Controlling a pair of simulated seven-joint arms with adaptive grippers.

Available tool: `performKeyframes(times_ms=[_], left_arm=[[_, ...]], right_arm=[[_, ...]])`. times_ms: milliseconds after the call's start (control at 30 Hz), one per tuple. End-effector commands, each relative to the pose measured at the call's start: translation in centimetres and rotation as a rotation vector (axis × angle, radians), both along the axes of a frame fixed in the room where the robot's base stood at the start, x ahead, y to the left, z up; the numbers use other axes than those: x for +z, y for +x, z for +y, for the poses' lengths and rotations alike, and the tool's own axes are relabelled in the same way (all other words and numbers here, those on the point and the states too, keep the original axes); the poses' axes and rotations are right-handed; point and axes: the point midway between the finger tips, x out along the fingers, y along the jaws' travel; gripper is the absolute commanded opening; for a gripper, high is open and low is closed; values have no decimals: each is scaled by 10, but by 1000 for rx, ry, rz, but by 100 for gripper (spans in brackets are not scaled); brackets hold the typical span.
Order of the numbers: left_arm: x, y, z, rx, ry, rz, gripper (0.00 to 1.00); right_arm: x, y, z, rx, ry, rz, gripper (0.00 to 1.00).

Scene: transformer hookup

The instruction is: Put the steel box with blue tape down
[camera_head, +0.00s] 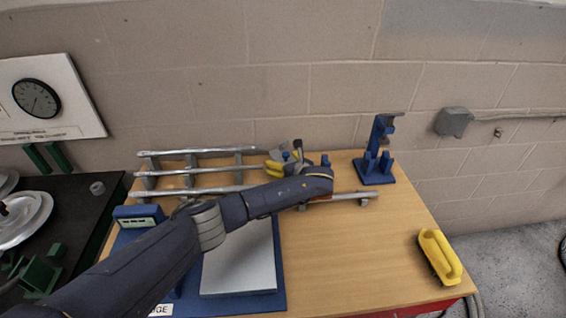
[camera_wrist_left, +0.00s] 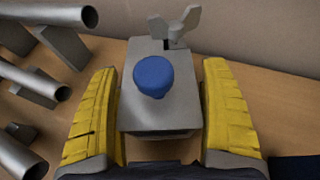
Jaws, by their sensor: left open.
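The steel box (camera_wrist_left: 160,108) is grey, with a round blue piece (camera_wrist_left: 153,75) on its top and a grey wing-shaped part (camera_wrist_left: 180,27) at its far end. It sits on the wooden table near the back wall. My left gripper (camera_wrist_left: 162,125) is open, its yellow fingers on either side of the box with narrow gaps. In the head view, my left gripper (camera_head: 283,166) is at the back middle of the table, and the box is small and partly hidden there. My right gripper is not in view.
Metal pipes on supports (camera_head: 190,171) lie left of the box. A blue stand (camera_head: 377,165) is to the right, and a yellow-handled brush (camera_head: 440,256) is at the right edge. A grey plate on a blue base (camera_head: 240,265) is in front. The table's right front (camera_head: 350,260) is clear.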

Motion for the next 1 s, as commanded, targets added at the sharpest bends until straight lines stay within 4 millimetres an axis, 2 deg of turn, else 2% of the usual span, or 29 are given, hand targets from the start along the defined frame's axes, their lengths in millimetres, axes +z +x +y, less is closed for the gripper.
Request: performKeyframes(times_ms=[133,267,700,1000], left_arm=[[3,0,0,-1,0,-1,80],[5,-9,-6,-3,-2,2,80],[33,-69,-39,-3,-4,2,80],[46,-93,-51,-3,-2,1,80]], right_arm=[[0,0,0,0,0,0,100],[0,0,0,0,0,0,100],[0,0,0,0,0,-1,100],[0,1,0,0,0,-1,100]])
